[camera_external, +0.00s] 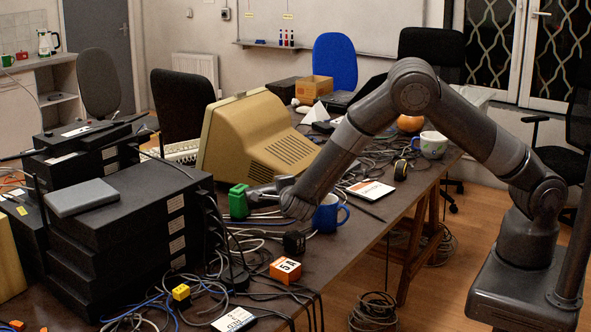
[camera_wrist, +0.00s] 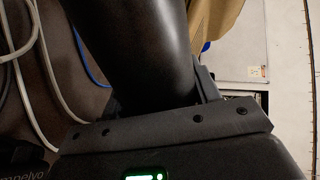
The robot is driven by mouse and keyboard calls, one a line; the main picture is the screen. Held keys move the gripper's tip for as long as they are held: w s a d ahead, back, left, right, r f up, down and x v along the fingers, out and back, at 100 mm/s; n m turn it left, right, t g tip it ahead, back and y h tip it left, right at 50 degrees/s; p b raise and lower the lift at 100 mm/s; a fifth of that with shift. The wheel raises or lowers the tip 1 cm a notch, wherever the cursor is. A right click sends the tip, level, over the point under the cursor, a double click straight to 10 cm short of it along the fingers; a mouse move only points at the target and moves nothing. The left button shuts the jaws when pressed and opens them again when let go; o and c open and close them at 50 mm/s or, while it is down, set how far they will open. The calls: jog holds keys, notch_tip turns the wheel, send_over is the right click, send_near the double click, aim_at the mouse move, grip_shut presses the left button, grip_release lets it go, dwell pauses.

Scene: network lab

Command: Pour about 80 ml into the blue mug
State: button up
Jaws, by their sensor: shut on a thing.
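The blue mug (camera_external: 327,214) stands upright on the table, just right of my wrist, its handle to the right. Its inside is not clear. My gripper (camera_external: 262,197) is low over the table, left of the mug, pointing left. In the wrist view my gripper (camera_wrist: 160,92) is shut on a dark, smooth, rounded vessel (camera_wrist: 130,45), which fills the upper middle. Its mouth and contents are out of sight. A green blocky thing (camera_external: 239,201) shows at the gripper's tip in the external view; I cannot tell whether it belongs to the held vessel.
Black equipment boxes (camera_external: 130,215) are stacked at the left. A beige monitor (camera_external: 255,135) stands behind the gripper. Loose cables, an orange block (camera_external: 285,270) and a yellow block (camera_external: 181,293) lie in front.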

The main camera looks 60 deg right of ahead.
dwell(0.8)
jog(key=shift+a+n, duration=0.1)
jog(key=shift+n, duration=0.3)
jog(key=shift+w+a+f+n+g+h, duration=0.15)
jog(key=shift+f+n, duration=0.1)
jog(key=shift+f, duration=0.1)
jog(key=shift+w+a+f+n+g+h, duration=0.1)
jog(key=shift+a+f+n+g+h, duration=0.05)
jog(key=shift+f+n, duration=0.15)
jog(key=shift+w+f+n, duration=0.1)
jog(key=shift+n, duration=0.15)
jog(key=shift+d+n+h, duration=0.15)
jog(key=shift+n+h, duration=0.15)
jog(key=shift+n, duration=0.1)
jog(key=shift+s+r, duration=0.2)
dwell(0.5)
